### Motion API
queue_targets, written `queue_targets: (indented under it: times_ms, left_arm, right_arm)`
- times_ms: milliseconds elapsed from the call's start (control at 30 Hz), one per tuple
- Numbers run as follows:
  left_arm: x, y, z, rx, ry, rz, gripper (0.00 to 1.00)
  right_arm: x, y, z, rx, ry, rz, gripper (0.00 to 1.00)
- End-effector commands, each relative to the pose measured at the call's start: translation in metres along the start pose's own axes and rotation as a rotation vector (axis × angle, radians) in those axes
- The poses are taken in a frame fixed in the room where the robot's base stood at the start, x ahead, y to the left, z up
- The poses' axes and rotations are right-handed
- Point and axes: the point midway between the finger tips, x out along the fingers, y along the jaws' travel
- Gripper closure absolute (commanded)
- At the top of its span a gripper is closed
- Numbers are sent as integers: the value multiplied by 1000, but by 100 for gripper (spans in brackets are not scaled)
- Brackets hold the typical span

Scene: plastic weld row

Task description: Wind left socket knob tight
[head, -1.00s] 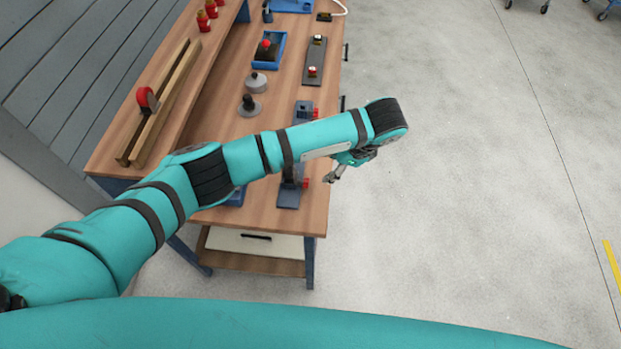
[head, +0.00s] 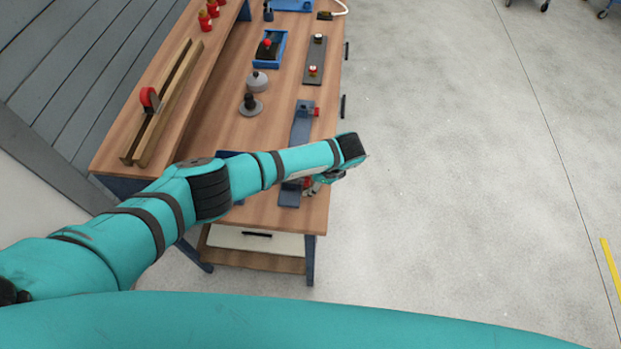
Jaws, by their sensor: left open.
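A blue-grey clamp fixture (head: 300,128) lies along the right edge of the wooden bench. It has a red knob (head: 316,112) at its far end and another red knob (head: 306,184) at its near end. My left arm crosses over the fixture and hides its middle. My left gripper (head: 314,188) hangs below the wrist at the bench's right edge, beside the near red knob. Its fingers are small and partly hidden, and they look open. I cannot tell whether they touch the knob. My right gripper is not in view.
Behind the fixture stand a dark post on a grey disc (head: 250,106), a grey round weight (head: 257,82), a blue tray (head: 281,44) and a dark bar with two knobs (head: 316,60). A wooden rail (head: 162,110) lies left. Open floor is right of the bench.

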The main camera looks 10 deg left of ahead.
Motion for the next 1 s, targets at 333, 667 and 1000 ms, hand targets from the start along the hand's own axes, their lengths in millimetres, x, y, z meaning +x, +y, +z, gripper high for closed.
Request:
queue_targets:
  times_ms: [333, 667, 1000]
  left_arm:
    - [0, 0, 0, -1, 0, 0, 88]
    - [0, 0, 0, 4, -1, 14, 100]
    - [6, -3, -3, 65, 1, 172, 100]
  right_arm:
    - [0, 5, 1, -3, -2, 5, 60]
    - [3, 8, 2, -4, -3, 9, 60]
    - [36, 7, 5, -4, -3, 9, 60]
